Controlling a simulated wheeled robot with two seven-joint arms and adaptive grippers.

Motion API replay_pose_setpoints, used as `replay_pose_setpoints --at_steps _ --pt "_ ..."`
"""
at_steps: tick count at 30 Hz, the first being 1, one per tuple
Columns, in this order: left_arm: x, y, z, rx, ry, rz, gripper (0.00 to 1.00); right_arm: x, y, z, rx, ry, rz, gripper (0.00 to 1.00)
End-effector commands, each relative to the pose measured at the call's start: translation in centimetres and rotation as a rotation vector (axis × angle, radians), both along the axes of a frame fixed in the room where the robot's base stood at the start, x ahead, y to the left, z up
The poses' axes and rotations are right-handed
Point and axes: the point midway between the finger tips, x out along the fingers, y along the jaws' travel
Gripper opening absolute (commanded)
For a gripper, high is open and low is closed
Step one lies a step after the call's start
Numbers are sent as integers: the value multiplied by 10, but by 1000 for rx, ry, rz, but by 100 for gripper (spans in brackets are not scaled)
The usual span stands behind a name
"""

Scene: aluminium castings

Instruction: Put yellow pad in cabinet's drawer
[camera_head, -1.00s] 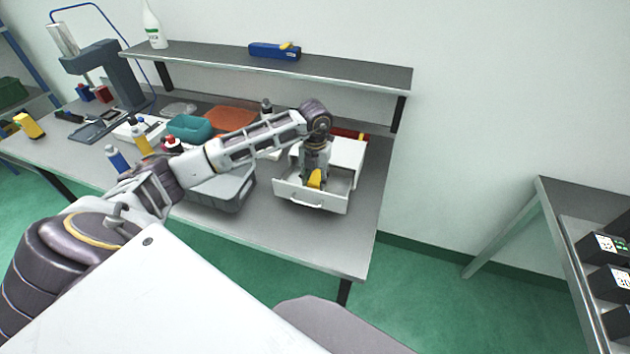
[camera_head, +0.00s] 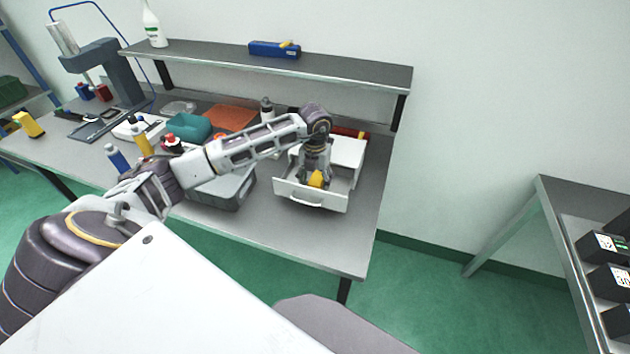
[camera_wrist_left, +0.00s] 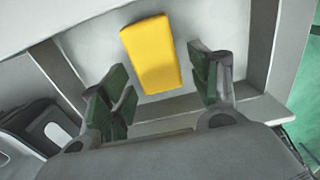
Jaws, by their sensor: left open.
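The yellow pad (camera_wrist_left: 152,55) lies inside the open drawer in the left wrist view, tilted slightly, ahead of and between my fingers. It also shows in the head view (camera_head: 316,179) below my gripper. My left gripper (camera_wrist_left: 158,95) is open, with its green-padded fingers apart on either side of the pad and clear of it. In the head view my left gripper (camera_head: 312,176) reaches down into the drawer from above. The white cabinet (camera_head: 345,152) stands on the workbench with its drawer (camera_head: 322,204) pulled out. My right gripper is not in view.
A grey bin (camera_head: 232,200) stands left of the cabinet on the workbench (camera_head: 270,236). A shelf (camera_head: 345,73) spans the bench behind the cabinet. The bench front by the drawer is clear.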

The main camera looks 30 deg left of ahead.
Motion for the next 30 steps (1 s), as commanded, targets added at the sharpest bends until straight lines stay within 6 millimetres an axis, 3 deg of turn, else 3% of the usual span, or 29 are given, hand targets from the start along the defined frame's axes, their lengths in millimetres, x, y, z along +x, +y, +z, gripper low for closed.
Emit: replay_pose_setpoints --at_steps 11,30 --pt "1 0 8 0 -2 0 62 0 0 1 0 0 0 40" --pt "1 0 90 0 -3 0 62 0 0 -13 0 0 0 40"
